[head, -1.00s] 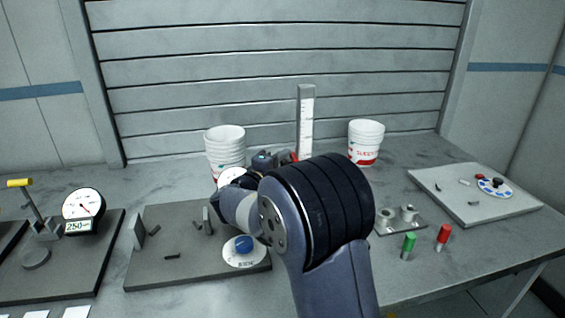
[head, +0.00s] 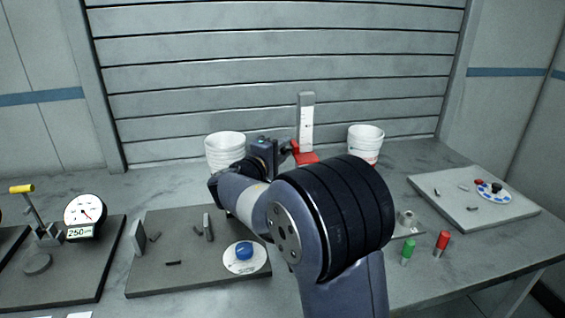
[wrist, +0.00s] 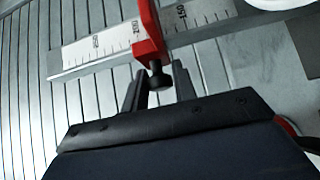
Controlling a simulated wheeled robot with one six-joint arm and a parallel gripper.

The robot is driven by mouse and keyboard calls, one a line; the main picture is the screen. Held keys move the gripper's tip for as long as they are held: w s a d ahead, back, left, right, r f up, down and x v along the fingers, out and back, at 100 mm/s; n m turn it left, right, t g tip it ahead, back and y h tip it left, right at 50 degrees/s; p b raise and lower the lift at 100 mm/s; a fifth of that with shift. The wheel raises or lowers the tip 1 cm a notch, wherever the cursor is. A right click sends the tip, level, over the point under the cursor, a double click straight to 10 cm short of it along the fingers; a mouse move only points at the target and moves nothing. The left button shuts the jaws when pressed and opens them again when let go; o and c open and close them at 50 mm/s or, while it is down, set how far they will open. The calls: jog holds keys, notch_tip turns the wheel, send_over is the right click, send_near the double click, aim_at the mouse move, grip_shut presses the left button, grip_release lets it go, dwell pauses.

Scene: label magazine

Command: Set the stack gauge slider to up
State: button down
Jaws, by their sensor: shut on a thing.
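The stack gauge (head: 306,122) is an upright grey post with a white scale, standing at the back of the table. Its red slider (head: 306,158) sits partway up, below the printed top part. In the wrist view the gauge (wrist: 95,45) lies across the picture, and the red slider (wrist: 150,35) wraps it with a black knob (wrist: 155,70) sticking out toward me. My gripper (wrist: 157,82) is shut on that knob, one finger on each side. In the head view my arm hides the lower gauge and most of the gripper (head: 288,150).
White cup stacks stand left (head: 225,147) and right (head: 366,138) of the gauge. A dark plate with a blue knob (head: 244,250) lies in front. Green (head: 408,250) and red (head: 442,241) pegs stand at right. The post above the slider is clear.

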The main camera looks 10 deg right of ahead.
notch_tip(320, 180, up, 13)
jog(key=p, duration=0.3)
jog(key=shift+r+p, duration=0.15)
jog(key=shift+p, duration=0.2)
jog(key=c, duration=1.3)
grip_release()
jog(key=shift+o, duration=0.2)
jog(key=b+v, duration=0.2)
jog(key=v, duration=0.8)
jog(key=shift+s+a, duration=0.25)
jog(key=shift+s, duration=0.05)
jog(key=shift+w+d, duration=0.1)
